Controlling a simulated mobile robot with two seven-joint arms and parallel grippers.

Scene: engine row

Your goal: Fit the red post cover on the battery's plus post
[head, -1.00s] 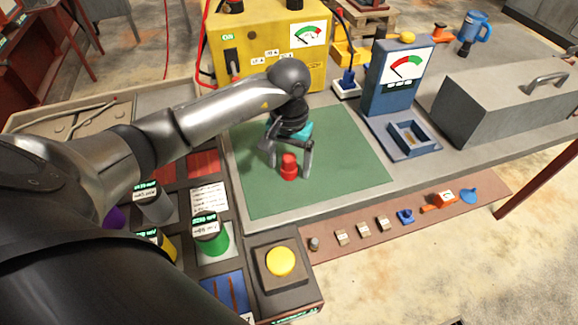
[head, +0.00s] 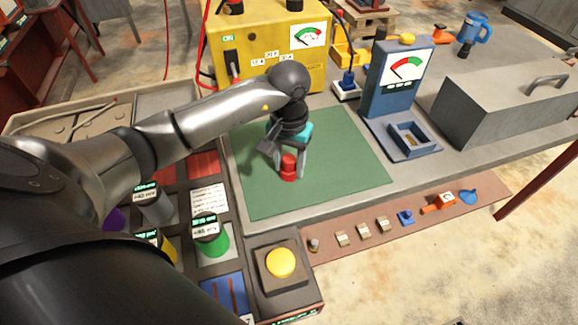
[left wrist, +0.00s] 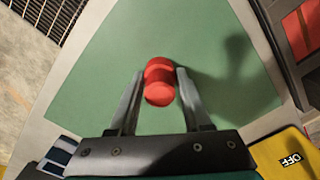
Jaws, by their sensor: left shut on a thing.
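The red post cover (head: 288,168) stands on the green mat (head: 345,165). My left gripper (head: 290,173) reaches down over it with its fingers closed on its sides. In the left wrist view the red cover (left wrist: 160,82) shows between the two fingers (left wrist: 160,76), with a round red end facing the camera. My right gripper is not in view.
A yellow box with a dial (head: 265,50) stands behind the mat. A blue meter (head: 398,75) and a grey lidded box (head: 505,95) stand to the right. A yellow button (head: 281,262) and cylinders in a tray lie in front and left. Several small parts lie on a brown strip (head: 325,258).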

